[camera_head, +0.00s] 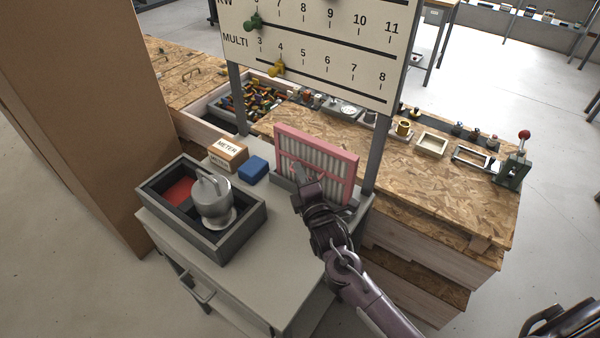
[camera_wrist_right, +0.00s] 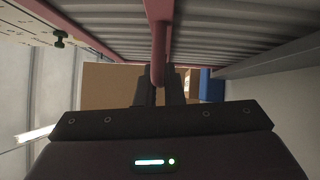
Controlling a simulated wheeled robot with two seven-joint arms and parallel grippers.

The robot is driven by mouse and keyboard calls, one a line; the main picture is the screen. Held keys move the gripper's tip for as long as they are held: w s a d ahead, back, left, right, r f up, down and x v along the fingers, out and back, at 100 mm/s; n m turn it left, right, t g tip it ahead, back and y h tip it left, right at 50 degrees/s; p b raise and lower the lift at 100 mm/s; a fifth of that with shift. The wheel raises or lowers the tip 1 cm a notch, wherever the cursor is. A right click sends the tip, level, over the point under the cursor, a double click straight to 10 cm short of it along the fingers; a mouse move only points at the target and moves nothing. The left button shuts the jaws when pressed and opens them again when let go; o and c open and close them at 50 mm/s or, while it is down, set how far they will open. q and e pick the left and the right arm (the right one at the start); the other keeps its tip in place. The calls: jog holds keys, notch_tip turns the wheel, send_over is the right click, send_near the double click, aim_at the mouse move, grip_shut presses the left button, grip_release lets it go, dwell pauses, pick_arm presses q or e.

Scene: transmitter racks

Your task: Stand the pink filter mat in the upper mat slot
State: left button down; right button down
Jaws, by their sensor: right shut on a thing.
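The pink filter mat (camera_head: 318,156) has a pink frame around pale grey pleats. It stands nearly upright at the back right of a grey cabinet top (camera_head: 265,285). My right gripper (camera_head: 305,190) is in front of the mat. In the right wrist view the fingers (camera_wrist_right: 160,88) are shut on a pink bar of the mat (camera_wrist_right: 158,65), with the pleats above. My gripper hides part of the mat's lower edge, and I cannot tell whether that edge is in a slot. I cannot make out the upper mat slot. My left gripper is not in view.
A dark grey tray (camera_head: 242,232) with a silver vessel (camera_head: 213,198) stands left on the cabinet, near a METER box (camera_head: 228,154) and a blue block (camera_head: 253,170). A scale board (camera_head: 325,45) on posts stands behind. A wooden workbench (camera_head: 440,190) with small parts lies right.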

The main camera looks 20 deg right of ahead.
jog(key=shift+r, duration=0.1)
jog(key=c, duration=1.5)
grip_release()
